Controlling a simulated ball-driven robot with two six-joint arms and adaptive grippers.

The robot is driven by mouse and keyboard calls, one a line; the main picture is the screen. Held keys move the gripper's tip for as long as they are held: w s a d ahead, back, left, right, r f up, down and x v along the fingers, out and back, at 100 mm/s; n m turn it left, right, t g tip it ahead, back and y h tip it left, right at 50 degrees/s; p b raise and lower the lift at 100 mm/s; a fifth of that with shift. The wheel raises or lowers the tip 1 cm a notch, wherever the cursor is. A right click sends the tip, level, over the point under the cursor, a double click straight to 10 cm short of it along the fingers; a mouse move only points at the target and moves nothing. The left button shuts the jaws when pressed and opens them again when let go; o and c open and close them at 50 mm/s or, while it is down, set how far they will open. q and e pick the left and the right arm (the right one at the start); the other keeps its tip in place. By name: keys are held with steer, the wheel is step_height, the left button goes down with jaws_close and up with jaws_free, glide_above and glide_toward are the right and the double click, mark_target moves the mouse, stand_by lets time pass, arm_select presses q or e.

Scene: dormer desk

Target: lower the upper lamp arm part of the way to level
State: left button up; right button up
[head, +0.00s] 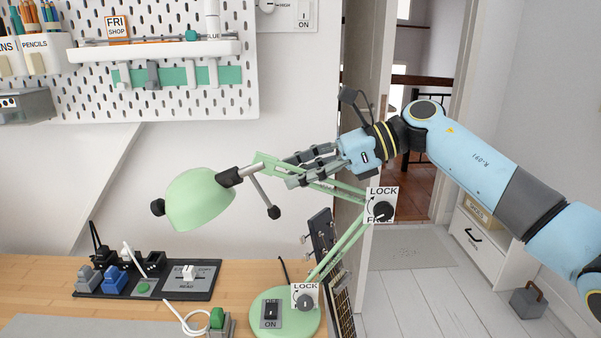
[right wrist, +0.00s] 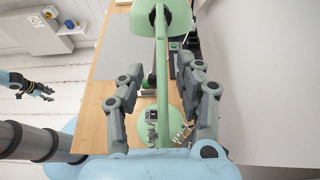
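The green desk lamp has its round head (head: 198,200) at the left end of the upper lamp arm (head: 345,189), which slopes up leftward from the elbow joint. A dark lock knob (head: 383,211) sits at the elbow, and another knob (head: 305,301) is at the foot of the lower arm. My right gripper (head: 290,169) is at the upper arm's outer half. In the right wrist view the upper lamp arm (right wrist: 161,75) runs between its two spread fingers (right wrist: 160,85), with gaps on both sides. My left gripper (right wrist: 44,92) shows small at the left; its fingers are unclear.
The lamp base (head: 265,325) with an ON switch stands on the wooden desk (head: 40,265). A dark socket tray (head: 205,292) is to its left. A pegboard (head: 150,100) hangs behind. A dark guitar-like object (head: 322,240) leans behind the lower lamp arm.

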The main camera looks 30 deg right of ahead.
arm_select(q)
steer(key=shift+a, duration=0.15)
arm_select(e)
steer(key=v, duration=1.2)
stand_by(0.3)
